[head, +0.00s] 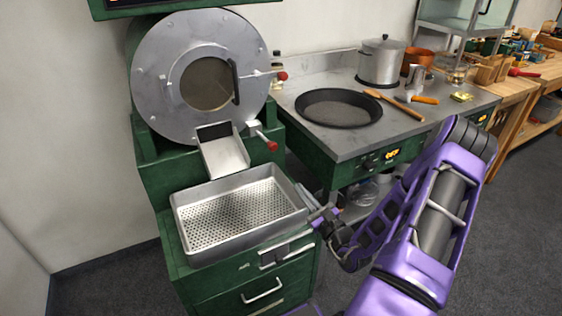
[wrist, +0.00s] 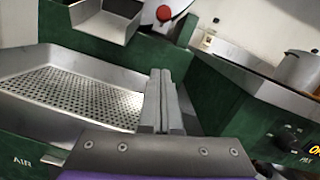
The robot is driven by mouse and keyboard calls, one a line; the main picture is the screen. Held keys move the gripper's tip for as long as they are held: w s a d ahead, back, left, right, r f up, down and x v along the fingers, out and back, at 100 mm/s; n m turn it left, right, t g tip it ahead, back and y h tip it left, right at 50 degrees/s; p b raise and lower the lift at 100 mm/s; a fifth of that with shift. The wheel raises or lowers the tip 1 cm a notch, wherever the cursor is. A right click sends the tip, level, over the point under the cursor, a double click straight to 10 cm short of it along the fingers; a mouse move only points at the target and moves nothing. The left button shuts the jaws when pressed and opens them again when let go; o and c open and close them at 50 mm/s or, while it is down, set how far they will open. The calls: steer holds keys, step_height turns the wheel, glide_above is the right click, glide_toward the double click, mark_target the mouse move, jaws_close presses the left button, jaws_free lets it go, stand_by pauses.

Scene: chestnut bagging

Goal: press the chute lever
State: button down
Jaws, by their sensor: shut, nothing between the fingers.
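The chute lever with its red knob (head: 272,146) juts out to the right of the metal chute (head: 224,153), below the round drum door (head: 199,80). In the wrist view the red knob (wrist: 164,13) is at the top, beside the chute (wrist: 106,18). My gripper (head: 310,198) is at the right end of the perforated tray (head: 187,256), lower than the knob and to its right. In the wrist view my gripper (wrist: 160,75) has its fingers together with nothing between them, apart from the knob. A second red knob (head: 282,76) is higher, by the drum door.
The steel counter (head: 340,142) to the right holds a dark pan (head: 338,108), a lidded pot (head: 382,62) and utensils. The tray (wrist: 68,112) is close on the left of my fingers. The space between my fingertips and the knob looks clear.

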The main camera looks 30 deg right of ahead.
mark_target(265, 140)
steer(key=w+a+r, duration=0.2)
steer(key=w+r, duration=0.3)
steer(key=w, duration=0.5)
steer(key=shift+b, duration=0.35)
steer(key=shift+w+r, duration=0.1)
steer(key=shift+r, duration=0.15)
steer(key=shift+r+g+p, duration=0.3)
steer(key=shift+p, duration=0.55)
